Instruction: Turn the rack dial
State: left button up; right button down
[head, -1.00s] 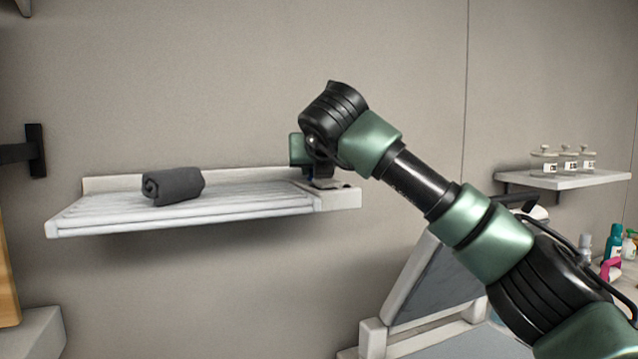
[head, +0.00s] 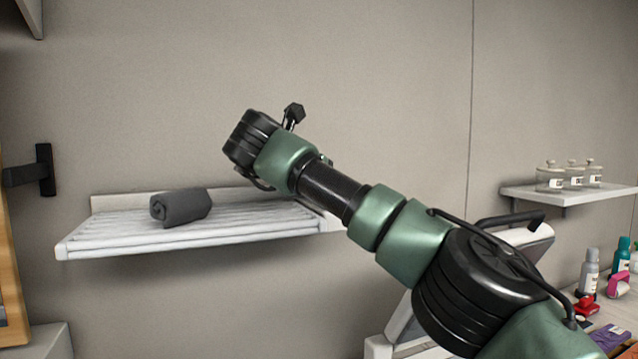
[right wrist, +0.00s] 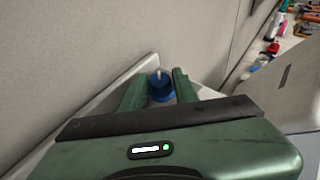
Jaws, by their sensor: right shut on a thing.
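The white slatted rack (head: 110,241) is fixed to the wall in the head view. The rack dial (right wrist: 161,88) is a small blue knob with a pale pointer on top, seen in the right wrist view; my arm hides it in the head view. My right gripper (right wrist: 160,80) has one green finger on each side of the dial and is shut on it. In the head view my right arm reaches across the rack's right end and hides the gripper. My left gripper is not in view.
A rolled dark grey towel (head: 181,207) lies on the rack. A small wall shelf (head: 566,194) with several lidded jars is at right. Bottles and a pink item (head: 619,284) stand on the counter at lower right. A black bracket (head: 45,170) is on the wall at left.

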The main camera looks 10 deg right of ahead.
jog(key=shift+f, duration=0.2)
jog(key=c, duration=1.4)
grip_release()
jog(key=shift+w+d, duration=0.1)
jog(key=shift+o, duration=0.2)
jog(key=b+v, duration=0.2)
jog(key=v, duration=0.5)
jog(key=shift+s+a+r, duration=0.2)
jog(key=shift+s+a, duration=0.05)
jog(key=shift+s, duration=0.05)
